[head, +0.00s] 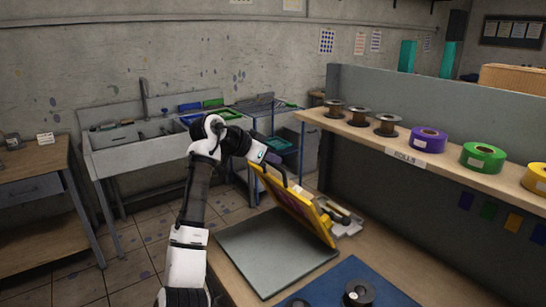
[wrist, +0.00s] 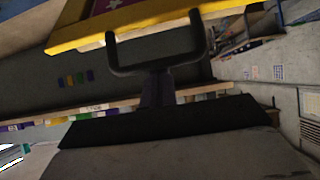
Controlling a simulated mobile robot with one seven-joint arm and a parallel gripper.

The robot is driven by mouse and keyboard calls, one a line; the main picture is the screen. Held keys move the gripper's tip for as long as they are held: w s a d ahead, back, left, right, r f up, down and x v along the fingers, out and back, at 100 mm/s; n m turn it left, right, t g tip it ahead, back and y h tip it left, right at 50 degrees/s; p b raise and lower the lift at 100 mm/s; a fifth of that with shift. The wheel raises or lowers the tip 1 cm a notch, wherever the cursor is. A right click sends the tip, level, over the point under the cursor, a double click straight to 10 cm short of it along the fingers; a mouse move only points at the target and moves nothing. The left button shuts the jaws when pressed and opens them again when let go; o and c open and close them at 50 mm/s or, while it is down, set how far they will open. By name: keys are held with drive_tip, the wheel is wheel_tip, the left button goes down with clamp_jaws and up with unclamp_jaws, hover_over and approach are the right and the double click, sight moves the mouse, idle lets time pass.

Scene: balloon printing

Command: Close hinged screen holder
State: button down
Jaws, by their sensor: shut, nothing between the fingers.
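The hinged screen holder (head: 300,212) is a yellow frame with a dark purple screen, tilted up at a steep angle above a flat grey board (head: 270,250). Its yellow edge (wrist: 150,20) crosses the top of the wrist view. A black U-shaped handle (wrist: 125,70) stands out from that edge. My gripper (wrist: 157,82) is shut and empty, its dark fingers overlapping the handle's middle bar. I cannot tell if they touch it. In the head view my gripper (head: 272,159) is at the frame's raised upper edge, its fingertips partly hidden.
A blue mat (head: 345,285) with a dark spool (head: 358,293) lies in front of the board. A shelf (head: 400,155) with spools and coloured rolls runs along the right. A sink (head: 135,150) and a wooden table (head: 35,175) stand at the left, with open floor between.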

drive_tip(key=shift+f, duration=0.1)
drive_tip(key=shift+s+a+f+t+h+b, duration=0.3)
drive_tip(key=shift+s+a+f+h+b, duration=0.15)
drive_tip(key=shift+b, duration=0.5)
drive_tip(key=t+h+b, duration=0.6)
drive_tip(key=h+b, duration=0.2)
drive_tip(key=b, duration=2.2)
hover_over(221, 272)
wheel_tip(221, 272, down, 25)
drive_tip(key=shift+w+d+r, duration=0.1)
drive_tip(key=shift+d+r, duration=0.05)
drive_tip(key=shift+r, duration=0.05)
wheel_tip(221, 272, down, 2)
drive_tip(key=h+b, duration=0.1)
drive_tip(key=b, duration=0.2)
drive_tip(key=shift+f+t+b, duration=0.2)
drive_tip(key=shift+t+b, duration=0.1)
drive_tip(key=shift+t, duration=0.1)
